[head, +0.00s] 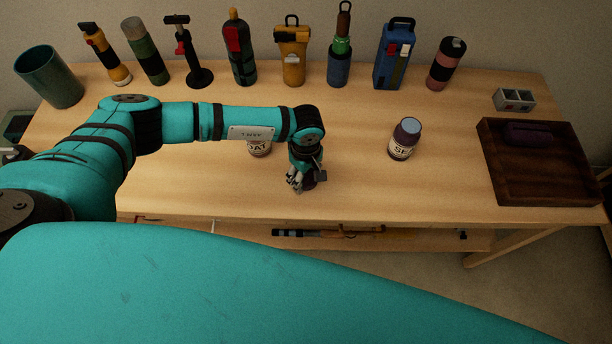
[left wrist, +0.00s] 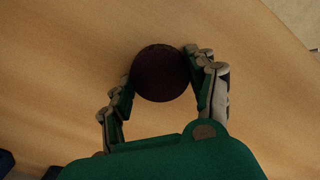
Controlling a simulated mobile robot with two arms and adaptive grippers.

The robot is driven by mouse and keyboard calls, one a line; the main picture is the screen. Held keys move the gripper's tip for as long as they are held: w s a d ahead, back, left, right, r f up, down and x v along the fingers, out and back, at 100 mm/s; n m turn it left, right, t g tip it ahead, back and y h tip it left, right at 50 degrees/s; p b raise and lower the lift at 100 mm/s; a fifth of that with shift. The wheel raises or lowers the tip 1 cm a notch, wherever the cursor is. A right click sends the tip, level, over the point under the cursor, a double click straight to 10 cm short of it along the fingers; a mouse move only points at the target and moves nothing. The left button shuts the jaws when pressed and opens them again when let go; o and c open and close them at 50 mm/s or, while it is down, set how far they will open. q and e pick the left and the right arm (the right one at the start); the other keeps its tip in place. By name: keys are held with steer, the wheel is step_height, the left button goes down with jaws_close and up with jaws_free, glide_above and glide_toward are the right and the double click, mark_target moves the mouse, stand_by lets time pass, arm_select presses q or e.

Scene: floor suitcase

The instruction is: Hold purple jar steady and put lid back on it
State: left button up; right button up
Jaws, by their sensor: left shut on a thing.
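My left gripper (head: 297,182) is low over the middle of the table, fingers pointing down. In the left wrist view its fingers (left wrist: 160,88) close on both sides of a round, dark maroon-purple piece (left wrist: 160,73), seen from above. It looks like the lid, but its height is hard to tell. In the head view only a dark bit of it (head: 309,183) shows beside the fingers. A jar labelled "OAT" (head: 260,151) stands behind my left forearm, its top hidden. A dark purple jar labelled "SE.." (head: 404,143) with a blue-grey top stands upright to the right. My right gripper is not in view.
A dark wooden tray (head: 500,190) at the right holds a dark purple item (head: 528,133). A small grey box (head: 514,99) is behind it. Several bottles and tools line the back edge, with a green cup (head: 48,77) at the left.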

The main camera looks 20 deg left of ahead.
mark_target(306, 178)
arm_select(q)
steer(key=shift+r, duration=0.1)
steer(key=shift+r+b, duration=0.35)
steer(key=shift+r, duration=0.2)
steer(key=shift+s+d+r+b, duration=0.1)
steer(key=shift+s+r+b, duration=0.1)
steer(key=shift+r+b, duration=0.6)
steer(key=s+d+r+b, duration=0.2)
steer(key=s+d+b, duration=0.1)
steer(key=s, duration=1.2)
steer(key=shift+d, duration=0.45)
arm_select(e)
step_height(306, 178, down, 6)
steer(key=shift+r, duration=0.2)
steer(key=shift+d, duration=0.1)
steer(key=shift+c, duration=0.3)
